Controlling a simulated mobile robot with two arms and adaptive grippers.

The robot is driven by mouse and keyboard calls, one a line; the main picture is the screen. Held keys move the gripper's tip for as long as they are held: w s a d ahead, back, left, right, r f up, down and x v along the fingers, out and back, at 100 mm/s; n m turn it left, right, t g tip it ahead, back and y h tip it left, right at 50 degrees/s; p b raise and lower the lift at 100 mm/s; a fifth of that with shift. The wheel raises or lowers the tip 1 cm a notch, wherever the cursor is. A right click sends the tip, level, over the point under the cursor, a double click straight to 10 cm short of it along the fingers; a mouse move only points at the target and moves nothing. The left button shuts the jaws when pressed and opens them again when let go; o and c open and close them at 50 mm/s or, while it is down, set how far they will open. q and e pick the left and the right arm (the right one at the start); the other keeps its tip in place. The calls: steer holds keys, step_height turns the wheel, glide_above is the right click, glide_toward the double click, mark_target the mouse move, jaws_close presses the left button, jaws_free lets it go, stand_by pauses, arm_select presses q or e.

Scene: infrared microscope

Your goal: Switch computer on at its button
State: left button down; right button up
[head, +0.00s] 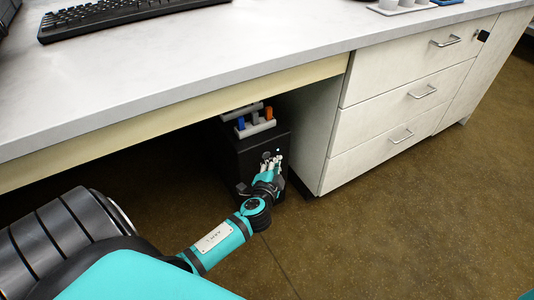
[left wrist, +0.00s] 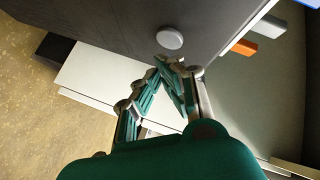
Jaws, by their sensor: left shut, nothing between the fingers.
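The computer (head: 238,150) is a dark box standing on the floor under the bench. In the left wrist view its dark grey face (left wrist: 120,25) fills the top, with a round white button (left wrist: 169,38) on it. My left gripper (head: 272,160) is at the front of the computer. In the left wrist view the left gripper (left wrist: 168,62) is shut and empty, with its fingertips just below the button; I cannot tell if they touch it. My right gripper is not in view.
The white bench top (head: 200,62) overhangs the computer. A drawer cabinet (head: 395,100) stands close to its right. A grey holder with blue and orange items (head: 250,122) sits on the computer. A keyboard (head: 110,14) lies on the bench. The floor (head: 400,220) in front is clear.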

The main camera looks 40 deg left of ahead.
arm_select(q)
steer(key=d, duration=0.1)
steer(key=s+d, duration=0.1)
steer(key=d, duration=0.1)
steer(key=s+d, duration=0.1)
steer(key=d, duration=0.1)
steer(key=shift+b, duration=0.3)
steer(key=shift+d, duration=0.15)
